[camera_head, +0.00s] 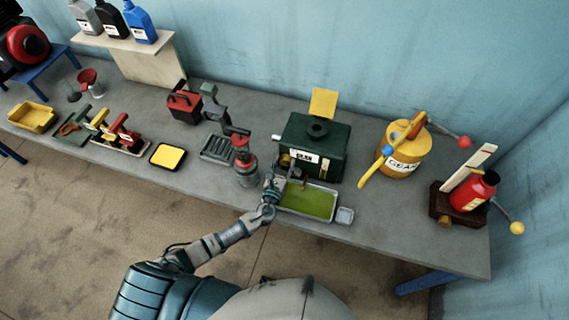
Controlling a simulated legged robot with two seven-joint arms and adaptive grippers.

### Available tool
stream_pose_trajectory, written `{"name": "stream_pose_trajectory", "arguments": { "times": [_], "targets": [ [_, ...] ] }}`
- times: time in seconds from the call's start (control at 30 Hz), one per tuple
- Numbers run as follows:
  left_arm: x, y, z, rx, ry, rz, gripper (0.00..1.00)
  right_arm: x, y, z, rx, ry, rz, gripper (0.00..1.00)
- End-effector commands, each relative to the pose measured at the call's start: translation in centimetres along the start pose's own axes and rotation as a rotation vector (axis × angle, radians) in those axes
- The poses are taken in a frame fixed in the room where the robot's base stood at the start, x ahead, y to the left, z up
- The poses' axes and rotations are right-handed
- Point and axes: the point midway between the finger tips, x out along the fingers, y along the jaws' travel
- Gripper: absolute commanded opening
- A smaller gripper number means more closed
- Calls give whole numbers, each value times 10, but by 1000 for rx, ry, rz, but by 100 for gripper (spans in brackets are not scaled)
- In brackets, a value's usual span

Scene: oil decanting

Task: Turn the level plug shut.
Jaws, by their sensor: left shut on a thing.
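The dark green box (314,147) stands on the bench, with a dark opening on top and a white label on its front. A small brass fitting (285,160) shows at its lower left front; I take it to be the level plug. My left gripper (272,183) is at the box's front left corner, by the left end of the green-filled tray (334,206). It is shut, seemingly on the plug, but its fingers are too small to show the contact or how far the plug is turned. My right gripper is out of view.
A red-topped can (245,165) stands close left of my left gripper. A yellow can (404,156) with a lever is right of the box. A small clear dish (344,215) sits by the tray. The bench (395,230) has free room at front right.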

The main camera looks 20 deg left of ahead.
Motion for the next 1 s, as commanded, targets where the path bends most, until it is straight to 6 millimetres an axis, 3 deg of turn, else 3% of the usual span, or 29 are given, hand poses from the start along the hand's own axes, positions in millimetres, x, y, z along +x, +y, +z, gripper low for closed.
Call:
{"name": "stream_pose_trajectory", "arguments": {
  "times": [0.27, 1.0],
  "targets": [
    [0, 0, -2, -152, -2, 0, 14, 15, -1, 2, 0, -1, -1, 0],
    [1, 2, -2, -845, -3, 1, 14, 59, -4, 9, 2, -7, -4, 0]
  ]
}}
